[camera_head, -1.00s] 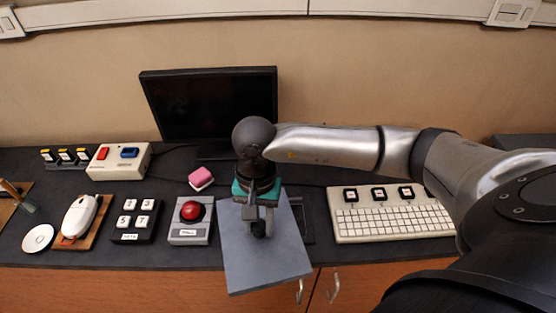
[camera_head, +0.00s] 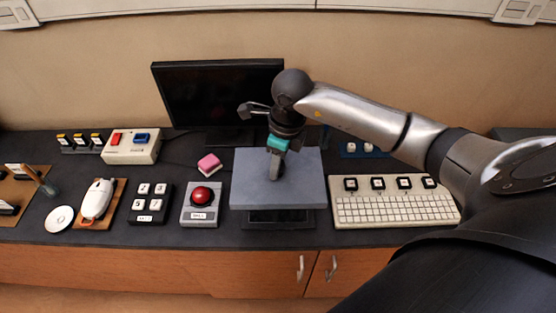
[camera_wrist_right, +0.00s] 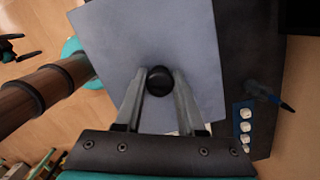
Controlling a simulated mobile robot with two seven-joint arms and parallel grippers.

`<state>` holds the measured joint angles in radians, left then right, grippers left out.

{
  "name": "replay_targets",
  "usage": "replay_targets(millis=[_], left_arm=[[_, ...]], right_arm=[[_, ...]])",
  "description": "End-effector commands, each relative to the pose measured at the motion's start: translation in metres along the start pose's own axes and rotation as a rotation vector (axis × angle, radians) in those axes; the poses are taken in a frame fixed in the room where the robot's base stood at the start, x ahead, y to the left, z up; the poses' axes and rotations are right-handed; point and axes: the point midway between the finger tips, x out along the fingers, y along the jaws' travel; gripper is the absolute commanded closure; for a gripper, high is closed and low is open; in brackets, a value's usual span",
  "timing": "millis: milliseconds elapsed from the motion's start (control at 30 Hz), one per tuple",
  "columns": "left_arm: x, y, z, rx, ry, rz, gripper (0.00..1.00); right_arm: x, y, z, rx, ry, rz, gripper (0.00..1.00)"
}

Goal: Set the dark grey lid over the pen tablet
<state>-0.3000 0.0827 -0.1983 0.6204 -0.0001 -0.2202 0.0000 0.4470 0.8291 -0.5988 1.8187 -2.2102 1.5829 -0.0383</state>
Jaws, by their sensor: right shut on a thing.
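The dark grey lid (camera_head: 304,181) is a flat blue-grey plate with a small black knob (camera_wrist_right: 160,80). My right gripper (camera_head: 277,168) is shut on this knob and holds the lid roughly level above the counter. The pen tablet (camera_head: 282,216) is a dark flat panel under the lid. Only its front strip shows, and the lid hides the rest. The lid sits farther back than the tablet's front edge; I cannot tell the gap between them. In the right wrist view the lid (camera_wrist_right: 110,40) looks turned, with the fingers on either side of the knob. My left gripper is not in view.
A red button box (camera_head: 200,203) stands close left of the lid, and a white keyboard (camera_head: 392,212) close right. A pink block (camera_head: 209,163) lies behind left, and a monitor (camera_head: 215,95) stands behind. A blue box with white buttons (camera_head: 350,151) is behind right.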

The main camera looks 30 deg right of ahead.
Motion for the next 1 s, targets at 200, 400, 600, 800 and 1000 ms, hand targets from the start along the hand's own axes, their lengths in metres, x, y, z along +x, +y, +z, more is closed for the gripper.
replay_targets(millis=[200, 400, 600, 800, 1000], left_arm=[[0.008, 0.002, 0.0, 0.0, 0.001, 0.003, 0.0], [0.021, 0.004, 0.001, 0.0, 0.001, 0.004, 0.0], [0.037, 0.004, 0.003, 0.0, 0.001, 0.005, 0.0], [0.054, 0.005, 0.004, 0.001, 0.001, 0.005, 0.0], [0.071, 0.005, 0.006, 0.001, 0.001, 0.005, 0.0]], right_arm=[[0.01, 0.0, -0.001, 0.003, 0.0, 0.0, 1.0], [0.028, 0.0, -0.004, 0.002, 0.001, 0.0, 1.0], [0.048, 0.0, -0.006, 0.001, -0.001, 0.0, 1.0], [0.068, 0.0, -0.008, 0.001, 0.0, -0.001, 1.0], [0.087, 0.0, -0.011, 0.0, 0.0, -0.001, 1.0]])
